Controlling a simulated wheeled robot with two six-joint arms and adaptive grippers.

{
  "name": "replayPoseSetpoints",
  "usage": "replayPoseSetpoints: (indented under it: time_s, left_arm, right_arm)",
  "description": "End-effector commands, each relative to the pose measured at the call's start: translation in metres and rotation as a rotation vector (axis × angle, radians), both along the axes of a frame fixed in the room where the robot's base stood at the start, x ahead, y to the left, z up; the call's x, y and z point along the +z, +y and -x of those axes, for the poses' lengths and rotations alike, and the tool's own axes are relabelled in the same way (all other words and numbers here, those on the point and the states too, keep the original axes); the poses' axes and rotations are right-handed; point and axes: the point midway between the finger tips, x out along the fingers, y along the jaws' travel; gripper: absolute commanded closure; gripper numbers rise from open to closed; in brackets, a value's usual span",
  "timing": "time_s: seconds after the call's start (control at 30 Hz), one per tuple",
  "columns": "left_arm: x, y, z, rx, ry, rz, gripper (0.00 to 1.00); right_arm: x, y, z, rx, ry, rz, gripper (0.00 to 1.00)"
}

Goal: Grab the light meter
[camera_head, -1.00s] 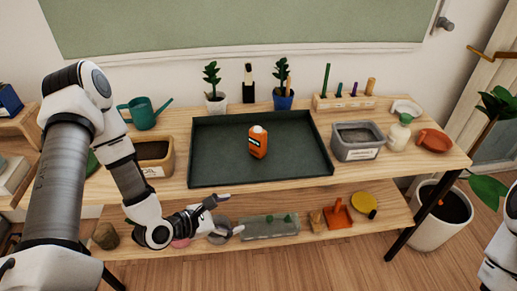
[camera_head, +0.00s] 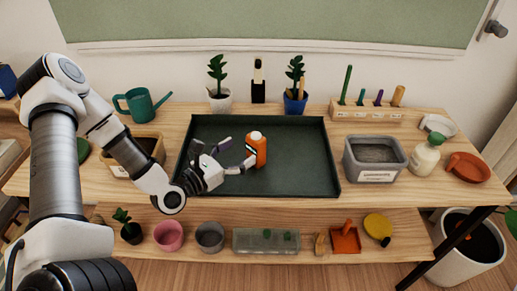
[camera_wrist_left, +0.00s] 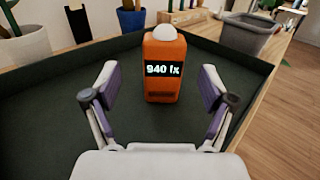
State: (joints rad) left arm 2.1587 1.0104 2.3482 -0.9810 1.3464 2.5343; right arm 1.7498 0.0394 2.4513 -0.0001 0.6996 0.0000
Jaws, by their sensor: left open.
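The light meter (camera_head: 257,148) is an orange box with a white dome on top, standing upright in the dark green tray (camera_head: 300,178). In the left wrist view the light meter (camera_wrist_left: 164,88) shows a dark display reading "940 lx". My left gripper (camera_head: 237,156) is inside the tray, just left of the meter. In the left wrist view my left gripper (camera_wrist_left: 158,95) is open, with its two fingers apart on either side of the meter's near side. The fingers do not appear to touch it. My right gripper is not in view.
Behind the tray stand a plant in a white pot (camera_head: 220,100), a black-and-white bottle-like item (camera_head: 258,82) and a plant in a blue pot (camera_head: 295,102). A grey bin (camera_head: 352,160) is to the right, a wooden planter (camera_head: 120,166) to the left. The tray's right half is clear.

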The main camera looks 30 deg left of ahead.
Motion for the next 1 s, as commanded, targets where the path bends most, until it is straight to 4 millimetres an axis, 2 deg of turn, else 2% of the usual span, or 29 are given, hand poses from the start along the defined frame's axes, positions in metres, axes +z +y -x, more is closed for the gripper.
replayPoseSetpoints:
  time_s: [0.17,0.4,0.67,0.8,0.87,0.97,1.0]
  left_arm:
    - [-0.001,-0.007,-0.016,-0.006,-0.001,-0.006,0.17]
    - [0.0,-0.016,-0.048,-0.003,-0.001,-0.004,0.17]
    - [0.0,-0.016,-0.052,0.0,0.0,-0.001,0.17]
    - [0.0,-0.016,-0.052,0.0,0.0,-0.001,0.66]
    - [0.0,-0.016,-0.052,0.0,0.0,-0.001,0.87]
    - [0.0,-0.016,-0.052,0.0,-0.001,-0.001,0.87]
    - [0.0,-0.016,-0.052,0.0,-0.001,-0.001,0.94]
  right_arm:
    - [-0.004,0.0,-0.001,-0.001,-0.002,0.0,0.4]
    - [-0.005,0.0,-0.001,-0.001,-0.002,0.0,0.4]
    - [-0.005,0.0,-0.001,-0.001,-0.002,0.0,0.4]
    - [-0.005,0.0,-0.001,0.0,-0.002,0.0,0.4]
    - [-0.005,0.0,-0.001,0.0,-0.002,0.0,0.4]
    - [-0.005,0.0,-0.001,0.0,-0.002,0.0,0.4]
    - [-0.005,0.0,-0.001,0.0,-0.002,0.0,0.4]
